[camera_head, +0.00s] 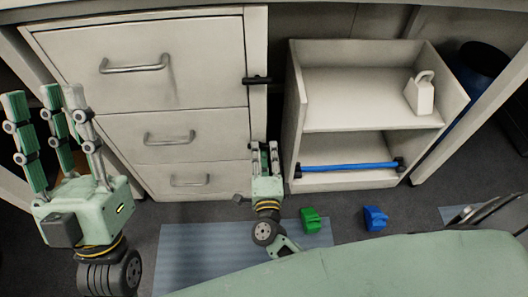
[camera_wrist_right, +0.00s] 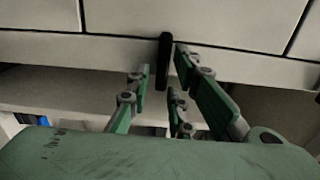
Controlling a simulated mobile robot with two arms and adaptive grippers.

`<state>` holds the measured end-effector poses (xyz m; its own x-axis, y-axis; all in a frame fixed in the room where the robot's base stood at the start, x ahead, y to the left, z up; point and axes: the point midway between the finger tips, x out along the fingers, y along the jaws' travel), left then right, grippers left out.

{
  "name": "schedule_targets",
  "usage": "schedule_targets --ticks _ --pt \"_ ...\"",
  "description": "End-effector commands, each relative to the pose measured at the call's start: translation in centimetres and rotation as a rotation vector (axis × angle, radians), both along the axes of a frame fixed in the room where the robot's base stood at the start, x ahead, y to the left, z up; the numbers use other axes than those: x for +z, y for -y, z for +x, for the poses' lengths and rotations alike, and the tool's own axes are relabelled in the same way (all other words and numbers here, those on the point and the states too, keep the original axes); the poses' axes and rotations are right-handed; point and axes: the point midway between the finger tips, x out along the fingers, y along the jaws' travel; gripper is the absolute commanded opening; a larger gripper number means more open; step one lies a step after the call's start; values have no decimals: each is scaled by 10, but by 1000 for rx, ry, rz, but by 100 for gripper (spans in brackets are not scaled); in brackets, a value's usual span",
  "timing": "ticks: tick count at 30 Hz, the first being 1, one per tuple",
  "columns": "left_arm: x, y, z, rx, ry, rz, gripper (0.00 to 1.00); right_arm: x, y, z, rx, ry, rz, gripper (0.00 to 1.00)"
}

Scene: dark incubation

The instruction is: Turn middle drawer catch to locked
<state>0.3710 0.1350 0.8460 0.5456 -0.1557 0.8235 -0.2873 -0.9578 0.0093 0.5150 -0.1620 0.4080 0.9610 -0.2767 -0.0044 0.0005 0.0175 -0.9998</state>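The drawer cabinet has a top, a middle (camera_head: 150,138) and a bottom drawer, all closed. A black catch (camera_head: 257,80) lies level beside the top drawer. My left gripper (camera_head: 48,98) is open and empty, left of the cabinet.
A cream shelf unit (camera_head: 294,100) stands right of the cabinet, holding a white weight (camera_head: 420,95) and a blue bar (camera_head: 345,167). A green block (camera_head: 311,219) and a blue block (camera_head: 375,218) lie on the floor by a blue-grey mat (camera_head: 190,250). A dark blue bin (camera_head: 480,65) stands far right.

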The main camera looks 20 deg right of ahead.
Motion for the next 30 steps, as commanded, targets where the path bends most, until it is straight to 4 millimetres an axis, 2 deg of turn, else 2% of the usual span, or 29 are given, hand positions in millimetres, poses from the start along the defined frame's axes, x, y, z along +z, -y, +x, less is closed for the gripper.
schedule_targets --ticks 10,14,17,24,30 --pt "0 0 1 0 -1 0 30 2 0 1 0 3 -3 30" --pt "0 0 1 1 -1 0 30 1 -2 -6 1 1 -2 30" --pt "0 0 1 1 -1 0 30 0 -6 -21 0 0 -1 30" --pt "0 0 0 0 -1 0 30 0 -20 -71 0 -2 0 30" --pt "0 0 0 0 -1 0 30 1 -29 -102 1 0 -2 30"
